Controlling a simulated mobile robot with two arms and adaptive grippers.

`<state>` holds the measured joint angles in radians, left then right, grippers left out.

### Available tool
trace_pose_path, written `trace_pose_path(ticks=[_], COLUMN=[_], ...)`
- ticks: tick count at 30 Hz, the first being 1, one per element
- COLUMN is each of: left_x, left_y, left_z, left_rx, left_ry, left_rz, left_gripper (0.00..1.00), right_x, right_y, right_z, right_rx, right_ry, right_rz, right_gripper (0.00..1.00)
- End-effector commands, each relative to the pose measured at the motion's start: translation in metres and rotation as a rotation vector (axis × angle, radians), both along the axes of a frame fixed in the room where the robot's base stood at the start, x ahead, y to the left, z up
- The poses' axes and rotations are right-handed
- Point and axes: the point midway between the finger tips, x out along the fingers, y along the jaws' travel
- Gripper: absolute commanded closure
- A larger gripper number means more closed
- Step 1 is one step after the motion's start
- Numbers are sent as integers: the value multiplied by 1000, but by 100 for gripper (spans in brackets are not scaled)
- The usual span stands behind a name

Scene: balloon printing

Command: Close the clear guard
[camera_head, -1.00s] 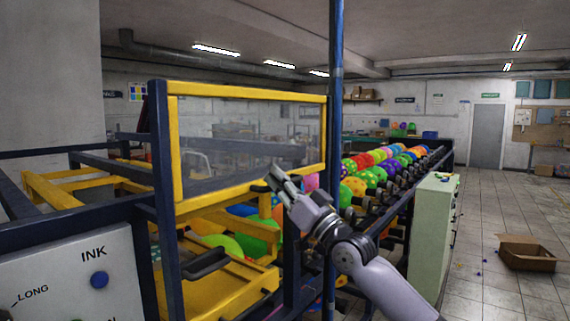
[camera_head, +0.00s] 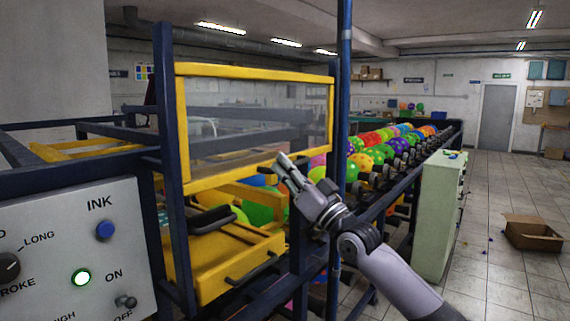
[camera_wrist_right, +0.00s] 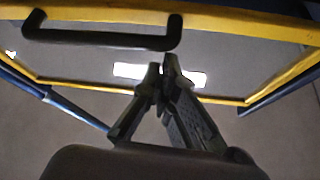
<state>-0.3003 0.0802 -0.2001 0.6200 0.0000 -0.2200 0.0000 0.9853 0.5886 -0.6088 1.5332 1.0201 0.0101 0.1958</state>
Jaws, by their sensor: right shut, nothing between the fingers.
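The clear guard (camera_head: 250,74) is a see-through panel in a yellow frame, between dark blue posts. It is partly lowered, with an open gap below its bottom bar where balloons show. My right gripper (camera_head: 284,164) is shut and empty at the right part of that bottom bar. In the right wrist view, the guard's yellow frame (camera_wrist_right: 262,24) spans the top, and its black handle (camera_wrist_right: 100,37) lies up and left of the shut fingertips (camera_wrist_right: 164,72). Whether the fingers touch the guard I cannot tell. My left gripper is out of view.
A grey control panel (camera_head: 55,245) with a blue INK button and a lit green button stands at left. Below the guard is a yellow tray (camera_head: 215,275) with black handles. Balloons line a rack to the right, beside a pale green cabinet (camera_head: 432,215). A cardboard box (camera_head: 532,232) lies on the floor.

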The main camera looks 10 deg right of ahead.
Motion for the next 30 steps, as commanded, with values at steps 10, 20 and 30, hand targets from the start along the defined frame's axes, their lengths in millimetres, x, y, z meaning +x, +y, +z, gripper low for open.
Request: trace_pose_path(ticks=[10, 20, 30], left_x=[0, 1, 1], left_y=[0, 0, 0], left_z=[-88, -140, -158], left_rx=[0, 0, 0], left_ry=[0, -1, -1], left_rz=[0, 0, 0], left_gripper=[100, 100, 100], right_x=[2, 2, 2], right_y=[1, 1, 2], right_z=[-122, -208, -243], right_rx=[-5, -6, -6], right_ry=[12, 14, 12], right_rz=[1, 0, 0], right_gripper=[100, 100, 100])
